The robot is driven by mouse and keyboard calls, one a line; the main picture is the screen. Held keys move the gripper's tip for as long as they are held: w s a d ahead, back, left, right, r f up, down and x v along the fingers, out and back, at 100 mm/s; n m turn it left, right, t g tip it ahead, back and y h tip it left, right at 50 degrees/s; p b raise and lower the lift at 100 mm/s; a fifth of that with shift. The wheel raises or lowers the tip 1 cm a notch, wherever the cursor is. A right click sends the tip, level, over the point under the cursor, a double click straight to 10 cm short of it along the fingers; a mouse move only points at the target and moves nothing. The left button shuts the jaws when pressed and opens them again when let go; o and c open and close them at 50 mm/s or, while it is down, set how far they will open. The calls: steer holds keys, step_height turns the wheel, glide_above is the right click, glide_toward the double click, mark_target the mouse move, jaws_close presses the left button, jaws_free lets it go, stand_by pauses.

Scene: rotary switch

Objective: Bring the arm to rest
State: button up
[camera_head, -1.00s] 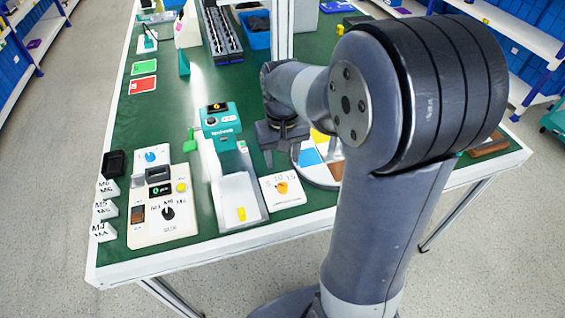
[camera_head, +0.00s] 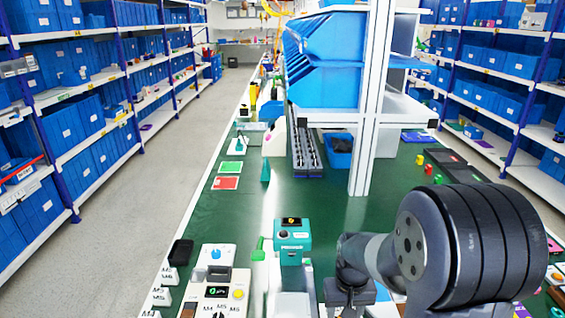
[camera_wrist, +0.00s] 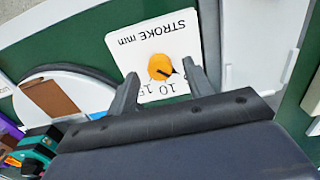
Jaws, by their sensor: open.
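My arm (camera_head: 455,250) reaches over the green table from the lower right of the head view. My gripper (camera_wrist: 159,71) is open and empty in the wrist view, its two fingers spread. In the head view the fingertips and this plate are out of sight at the bottom edge.
A teal device (camera_head: 292,242) stands left of my gripper. A white control panel (camera_head: 218,285) with knobs is further left. A white post (camera_head: 372,110) and blue bins (camera_head: 325,75) rise behind. Green table surface (camera_head: 225,215) is clear at left centre.

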steer(key=shift+f, duration=0.65)
steer(key=shift+m, duration=0.3)
steer(key=shift+r, duration=0.1)
